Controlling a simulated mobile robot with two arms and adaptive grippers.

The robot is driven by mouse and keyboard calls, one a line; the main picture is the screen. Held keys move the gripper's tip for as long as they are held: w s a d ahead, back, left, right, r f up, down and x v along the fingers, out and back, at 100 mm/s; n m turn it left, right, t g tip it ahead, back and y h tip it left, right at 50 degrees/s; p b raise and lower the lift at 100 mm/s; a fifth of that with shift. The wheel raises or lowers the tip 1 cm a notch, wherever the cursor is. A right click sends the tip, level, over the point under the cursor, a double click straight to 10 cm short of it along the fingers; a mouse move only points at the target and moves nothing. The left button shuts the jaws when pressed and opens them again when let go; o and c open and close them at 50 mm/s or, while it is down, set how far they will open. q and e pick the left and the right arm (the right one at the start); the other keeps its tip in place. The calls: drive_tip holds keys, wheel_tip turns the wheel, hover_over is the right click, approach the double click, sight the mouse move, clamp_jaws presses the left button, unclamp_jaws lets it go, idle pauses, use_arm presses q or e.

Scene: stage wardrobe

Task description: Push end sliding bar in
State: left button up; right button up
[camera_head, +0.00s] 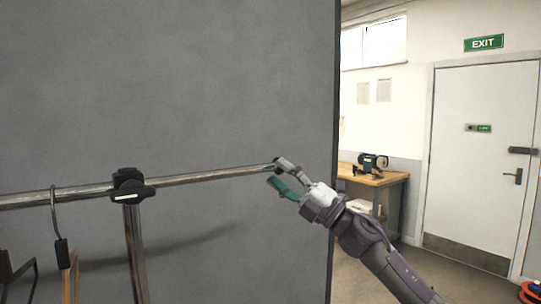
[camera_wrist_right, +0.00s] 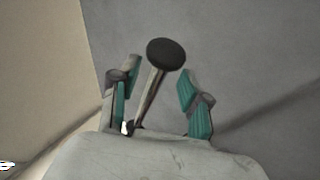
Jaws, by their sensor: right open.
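A metal sliding bar (camera_head: 215,175) sticks out to the right from a black clamp (camera_head: 128,183) on the garment rack. In the right wrist view its black end cap (camera_wrist_right: 165,54) faces the camera, and the bar (camera_wrist_right: 151,95) runs back between the fingers. My right gripper (camera_head: 281,176) is at the bar's end in the head view, with one teal-padded finger below the bar. In the right wrist view the right gripper (camera_wrist_right: 160,98) is open, with a gap visible on the right side of the bar. My left gripper is not in view.
A grey partition (camera_head: 180,80) stands close behind the rack. Hangers (camera_head: 62,250) hang from the rail at left. A wooden workbench (camera_head: 373,178) with a small machine (camera_head: 373,162) and a white door (camera_head: 480,150) are farther back at right.

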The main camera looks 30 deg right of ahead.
sight(274, 170)
drive_tip(key=shift+p+x, duration=0.5)
drive_tip(key=shift+x, duration=1.15)
clamp_jaws()
drive_tip(key=shift+w+a, duration=0.1)
drive_tip(key=shift+f, duration=0.1)
